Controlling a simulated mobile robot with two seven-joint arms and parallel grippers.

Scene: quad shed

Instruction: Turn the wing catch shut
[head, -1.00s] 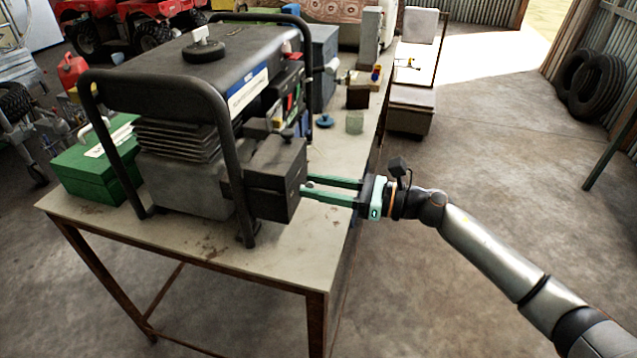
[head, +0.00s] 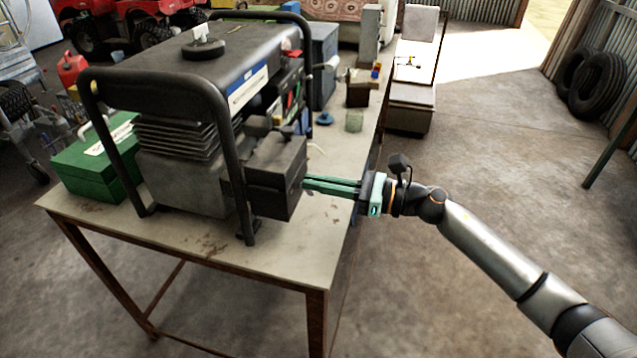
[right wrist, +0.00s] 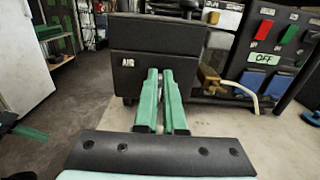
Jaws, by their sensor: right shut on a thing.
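The wing catch itself cannot be made out; the fingertips cover the spot where they meet the dark air box. The black air box (head: 268,180) sits on the near right end of the generator (head: 190,100). In the right wrist view its face (right wrist: 128,75) bears the label AIR. My right gripper (head: 308,184) reaches in from the right, fingers close together, tips at the box face. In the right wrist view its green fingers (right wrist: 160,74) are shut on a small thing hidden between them. A black and green part at that view's lower left (right wrist: 28,131) looks like my left gripper; its jaws are unclear.
The generator's tube frame (head: 225,150) stands close beside the box. A green toolbox (head: 95,165) is at the left of the workbench (head: 290,262). A glass jar (head: 354,121) and a blue knob (head: 324,118) stand behind. The bench front is clear.

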